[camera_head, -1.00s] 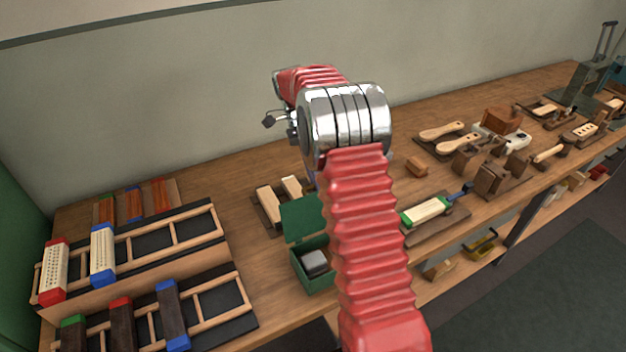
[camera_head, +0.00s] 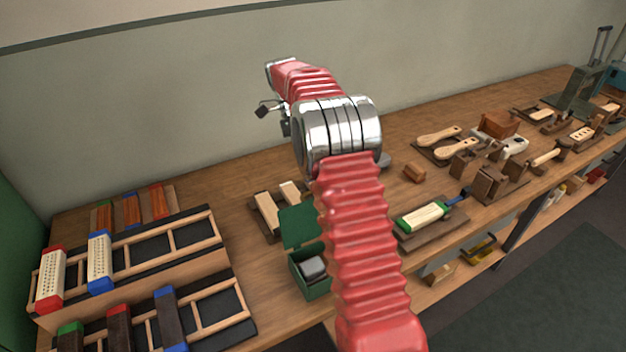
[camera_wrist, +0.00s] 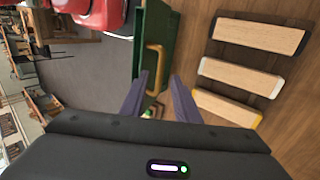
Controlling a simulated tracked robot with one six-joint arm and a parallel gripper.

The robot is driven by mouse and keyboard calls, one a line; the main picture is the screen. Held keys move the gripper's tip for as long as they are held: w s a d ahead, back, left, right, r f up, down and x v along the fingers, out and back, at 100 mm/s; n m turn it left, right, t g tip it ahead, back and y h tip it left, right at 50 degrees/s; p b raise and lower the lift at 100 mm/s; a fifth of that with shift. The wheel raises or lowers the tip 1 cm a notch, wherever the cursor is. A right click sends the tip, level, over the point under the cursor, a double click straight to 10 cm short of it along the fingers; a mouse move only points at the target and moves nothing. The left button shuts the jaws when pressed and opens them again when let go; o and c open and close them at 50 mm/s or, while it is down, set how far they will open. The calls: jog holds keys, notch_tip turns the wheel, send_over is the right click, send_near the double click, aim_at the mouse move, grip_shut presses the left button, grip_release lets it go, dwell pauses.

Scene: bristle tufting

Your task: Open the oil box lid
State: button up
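The oil box (camera_head: 313,289) is a green box near the bench front, with a grey block inside. Its green lid (camera_head: 298,226) stands raised at the back of the box; my arm covers part of the right side. In the wrist view a green panel (camera_wrist: 144,40), apparently the lid, carries a brass bar handle (camera_wrist: 155,62). My gripper (camera_wrist: 159,82) is open, its two purple fingers apart. The lower end of the handle shows between the fingertips; I cannot tell whether they touch it.
Pale wooden blocks (camera_head: 266,212) lie behind the box; several also show in the wrist view (camera_wrist: 240,75). Brush racks (camera_head: 190,238) stand to the left. A green-ended brush (camera_head: 422,216) lies on a board to the right. Bare bench shows left of the box.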

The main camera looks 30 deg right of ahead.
jog(key=shift+v, duration=1.8)
jog(key=shift+c, duration=0.5)
